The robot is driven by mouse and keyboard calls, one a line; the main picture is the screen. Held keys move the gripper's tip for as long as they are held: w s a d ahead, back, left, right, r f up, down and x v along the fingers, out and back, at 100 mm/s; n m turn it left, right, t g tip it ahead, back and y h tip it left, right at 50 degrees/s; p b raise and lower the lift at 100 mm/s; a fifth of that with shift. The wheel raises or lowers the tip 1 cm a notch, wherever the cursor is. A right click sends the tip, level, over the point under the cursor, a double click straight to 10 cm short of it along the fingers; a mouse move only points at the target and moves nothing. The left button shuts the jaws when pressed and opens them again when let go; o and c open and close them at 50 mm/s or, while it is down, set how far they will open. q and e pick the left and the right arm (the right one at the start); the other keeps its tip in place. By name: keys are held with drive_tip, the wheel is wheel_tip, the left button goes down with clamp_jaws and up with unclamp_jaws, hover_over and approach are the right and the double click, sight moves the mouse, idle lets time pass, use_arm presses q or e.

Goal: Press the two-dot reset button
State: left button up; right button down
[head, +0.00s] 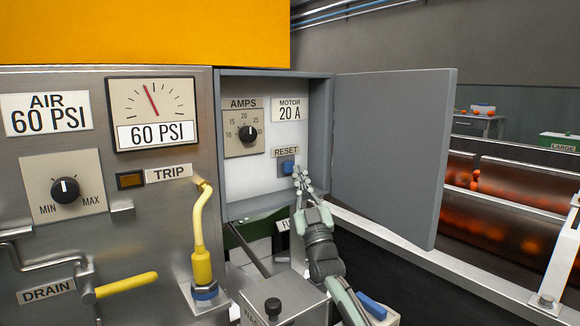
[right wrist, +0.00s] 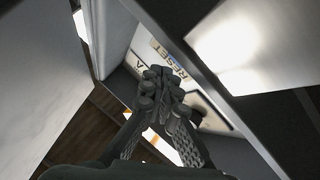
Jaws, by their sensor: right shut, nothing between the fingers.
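A blue button (head: 287,166) sits under the RESET label (head: 286,152) on the white back panel of an open grey cabinet. I cannot make out dots on it. My right gripper (head: 301,178) is shut and empty, with its fingertips just below and right of the button in the head view. I cannot tell whether they touch it. In the right wrist view the shut fingertips (right wrist: 158,78) point at the panel beside the RESET label (right wrist: 168,60), and the button does not show clearly. My left gripper is not in view.
The cabinet door (head: 395,150) stands open to the right of my right arm. An AMPS dial (head: 247,134) is up and left of the button. A yellow hose (head: 199,230) and the TRIP lamp (head: 131,180) are left of the cabinet. A black knob (head: 273,306) stands below.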

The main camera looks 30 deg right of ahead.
drive_tip(key=s+p, duration=0.1)
drive_tip(key=s, duration=0.1)
drive_tip(key=s+p, duration=0.1)
drive_tip(key=s, duration=0.2)
drive_tip(key=shift+d, duration=0.2)
idle(0.7)
